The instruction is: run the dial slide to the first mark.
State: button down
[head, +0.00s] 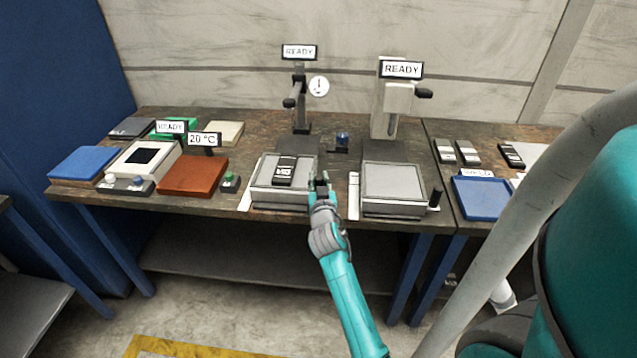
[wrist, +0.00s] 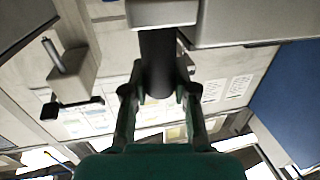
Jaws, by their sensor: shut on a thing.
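The dial stand (head: 300,100) carries a round white dial (head: 319,86) and a READY sign. In front of it is the dial slide (head: 262,190), a pale grey stage with a dark labelled block (head: 285,171) on top. My gripper (head: 320,180) is at the slide's right front side. In the wrist view my gripper (wrist: 158,95) is shut on a dark upright handle (wrist: 158,62), which joins a pale block (wrist: 162,12). A white strip (head: 246,198) lies along the slide's left side. Its marks and the dial reading are too small to read.
A second stage (head: 393,205) with a black handle (head: 436,198) stands close to the right, with a white strip (head: 353,196) between the stages. A blue tray (head: 482,214) is farther right. A brown plate (head: 193,176) and a green button (head: 230,180) are to the left.

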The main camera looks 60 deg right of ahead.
jog(key=x, duration=0.3)
jog(key=shift+s+d, duration=0.15)
jog(key=shift+s, duration=0.1)
jog(key=c, duration=0.9)
grip_release()
jog(key=v, duration=1.2)
